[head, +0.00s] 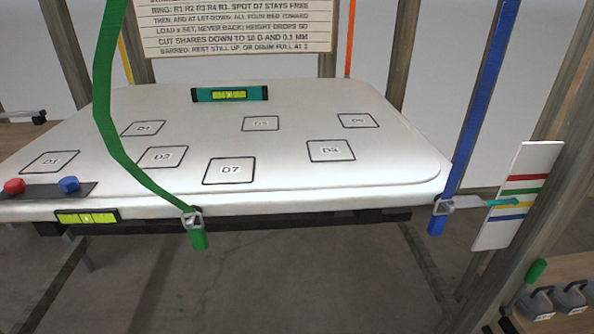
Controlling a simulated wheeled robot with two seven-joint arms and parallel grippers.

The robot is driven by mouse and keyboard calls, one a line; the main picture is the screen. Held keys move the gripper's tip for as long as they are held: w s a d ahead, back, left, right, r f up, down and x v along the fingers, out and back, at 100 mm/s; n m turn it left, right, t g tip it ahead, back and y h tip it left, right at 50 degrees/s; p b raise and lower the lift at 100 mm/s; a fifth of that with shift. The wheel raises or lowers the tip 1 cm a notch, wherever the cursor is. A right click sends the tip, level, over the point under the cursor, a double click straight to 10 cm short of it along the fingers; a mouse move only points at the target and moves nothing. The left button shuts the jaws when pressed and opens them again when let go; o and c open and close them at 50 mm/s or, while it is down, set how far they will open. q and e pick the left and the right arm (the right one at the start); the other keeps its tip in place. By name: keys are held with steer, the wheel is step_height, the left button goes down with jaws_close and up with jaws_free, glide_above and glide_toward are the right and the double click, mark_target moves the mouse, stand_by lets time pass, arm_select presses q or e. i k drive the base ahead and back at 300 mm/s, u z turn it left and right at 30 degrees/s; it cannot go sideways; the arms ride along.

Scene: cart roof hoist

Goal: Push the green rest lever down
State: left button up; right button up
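A green-handled lever (535,271) shows at the lower right, beside the wooden post. Its green grip is at the upper end of a thin dark rod. The rod slants up to the right, and its lower end is hard to make out. Neither of my grippers is in view, so where they stand relative to the lever cannot be seen.
A white panel (285,130) with marked squares hangs on green (103,95) and blue (478,100) straps. A striped board (517,195) stands above the lever. Grey weights (572,297) sit on a wooden shelf right of it. Wooden posts frame the space.

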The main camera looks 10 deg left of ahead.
mark_target(537, 269)
steer(key=z, duration=1.7)
steer(key=k, duration=0.4)
steer(key=z, duration=0.95)
steer(key=i, duration=1.25)
steer(key=u, duration=0.85)
